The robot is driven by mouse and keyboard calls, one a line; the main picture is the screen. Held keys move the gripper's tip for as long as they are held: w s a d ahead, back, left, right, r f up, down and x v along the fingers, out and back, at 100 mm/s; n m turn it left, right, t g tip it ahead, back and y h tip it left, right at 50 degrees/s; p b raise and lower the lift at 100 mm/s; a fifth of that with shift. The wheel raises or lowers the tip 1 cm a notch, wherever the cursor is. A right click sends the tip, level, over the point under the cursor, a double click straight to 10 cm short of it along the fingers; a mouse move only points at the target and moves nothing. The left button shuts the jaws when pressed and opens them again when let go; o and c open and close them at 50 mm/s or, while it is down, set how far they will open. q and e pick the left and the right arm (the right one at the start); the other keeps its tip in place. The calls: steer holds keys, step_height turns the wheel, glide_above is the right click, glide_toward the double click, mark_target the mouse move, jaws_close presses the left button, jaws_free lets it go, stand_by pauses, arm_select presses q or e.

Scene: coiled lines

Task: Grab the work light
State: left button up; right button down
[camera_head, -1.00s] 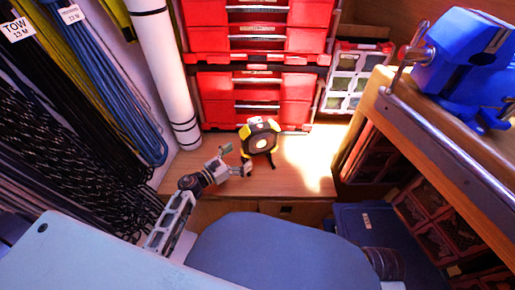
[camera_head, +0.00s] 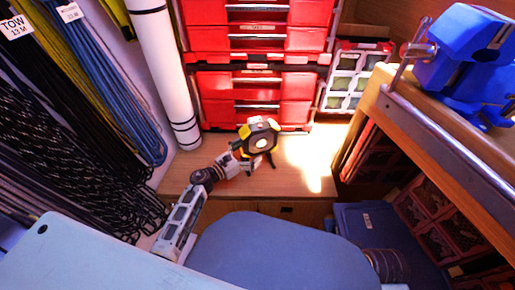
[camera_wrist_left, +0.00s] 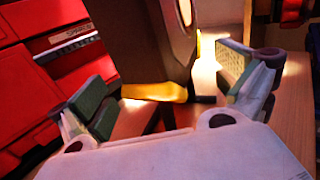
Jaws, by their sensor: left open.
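The work light (camera_head: 261,136) is black and yellow with a lit round face, and stands on a wooden shelf (camera_head: 190,179) in front of red drawers. My left gripper (camera_head: 248,158) is at the light's near left side. In the left wrist view the work light (camera_wrist_left: 155,50) stands ahead, between the two spread fingers of my left gripper (camera_wrist_left: 165,88), with its yellow lower edge and a dark leg showing. The fingers are open, and I see no firm grip on it. The top of the light is cut off in that view. My right gripper is not in view.
Red drawer cases (camera_head: 254,95) stand close behind the light. A white roll (camera_head: 163,75) stands at the left, beside hanging coiled ropes (camera_head: 105,80). A bench with a blue vise (camera_head: 465,65) is at the right. The sunlit shelf right of the light is clear.

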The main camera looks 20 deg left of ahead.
arm_select(q)
steer(key=shift+w+d, duration=0.35)
steer(key=shift+w, duration=0.3)
steer(key=shift+w+d, duration=0.1)
steer(key=shift+w, duration=0.1)
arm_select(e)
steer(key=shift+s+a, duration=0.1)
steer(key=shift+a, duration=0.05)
arm_select(q)
steer(key=c, duration=1.7)
steer(key=shift+r, duration=0.15)
steer(key=c, duration=0.5)
steer(key=shift+r, duration=0.1)
steer(key=shift+r, duration=0.1)
